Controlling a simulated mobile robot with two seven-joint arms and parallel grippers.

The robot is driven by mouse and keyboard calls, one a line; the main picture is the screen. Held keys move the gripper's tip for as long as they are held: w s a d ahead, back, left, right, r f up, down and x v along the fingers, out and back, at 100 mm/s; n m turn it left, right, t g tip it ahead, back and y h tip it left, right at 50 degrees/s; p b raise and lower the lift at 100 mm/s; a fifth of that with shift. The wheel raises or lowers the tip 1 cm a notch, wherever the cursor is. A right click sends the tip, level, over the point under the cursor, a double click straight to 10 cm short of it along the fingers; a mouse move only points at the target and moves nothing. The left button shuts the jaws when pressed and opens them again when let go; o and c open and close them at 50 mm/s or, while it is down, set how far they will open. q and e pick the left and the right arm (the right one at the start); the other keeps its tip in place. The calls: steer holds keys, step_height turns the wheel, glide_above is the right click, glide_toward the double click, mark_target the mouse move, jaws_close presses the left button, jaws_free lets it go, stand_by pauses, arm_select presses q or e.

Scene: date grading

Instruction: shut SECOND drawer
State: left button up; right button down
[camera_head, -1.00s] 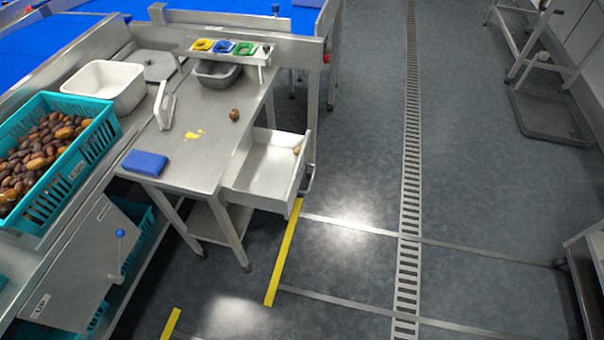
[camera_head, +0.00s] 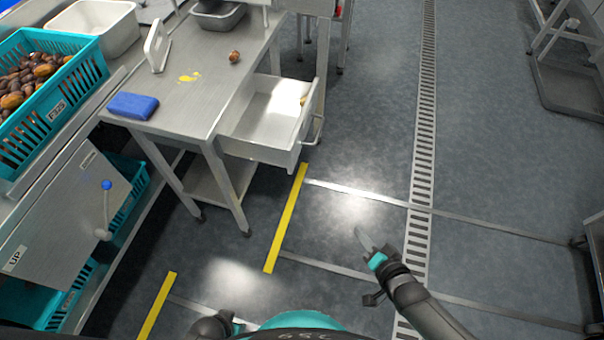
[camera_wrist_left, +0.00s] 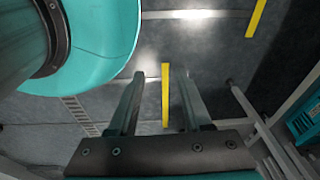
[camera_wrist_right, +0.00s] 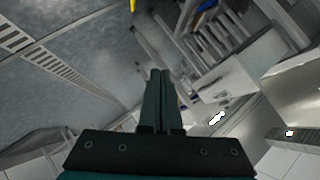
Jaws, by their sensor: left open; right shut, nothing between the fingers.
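The drawer (camera_head: 268,121) stands pulled out from under the steel table, with its handle (camera_head: 313,130) on the right-hand front. A small brownish thing lies inside at its far right corner. My right gripper (camera_head: 361,238) is over the floor, to the right of and nearer than the drawer, touching nothing. In the right wrist view its fingers (camera_wrist_right: 160,75) are together and empty. In the left wrist view my left gripper (camera_wrist_left: 153,90) has its fingers apart, with only floor and a yellow line between them. The left fingertips do not show in the head view.
The steel table (camera_head: 200,105) holds a blue sponge (camera_head: 133,106), a date (camera_head: 234,57) and a yellow smear. A teal crate (camera_head: 58,115) of dates stands at left. Open floor with a drain grate (camera_head: 420,150) lies to the right.

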mark_target(293, 151)
arm_select(q)
steer(key=w+f+b, duration=0.3)
steer(key=w+b, duration=0.2)
steer(key=b, duration=0.2)
arm_select(e)
steer(key=w+a+r+m+t+y, duration=0.5)
steer(key=a+r+m, duration=0.15)
steer(key=r, duration=0.35)
steer(key=b+x, duration=0.1)
steer(key=x, duration=0.3)
steer(key=a+b+x, duration=0.1)
steer(key=x, duration=0.3)
steer(key=s+a+b+x, duration=0.1)
steer(key=x, duration=0.3)
steer(key=shift+a, duration=0.1)
arm_select(q)
steer(key=w+d+r+t, duration=0.1)
steer(key=w+d+r, duration=0.1)
steer(key=w+r, duration=0.2)
steer(key=shift+d+r, duration=0.25)
steer(key=shift+r, duration=1.05)
arm_select(e)
steer(key=shift+w+a, duration=0.1)
steer(key=shift+a, duration=0.35)
steer(key=shift+a, duration=0.1)
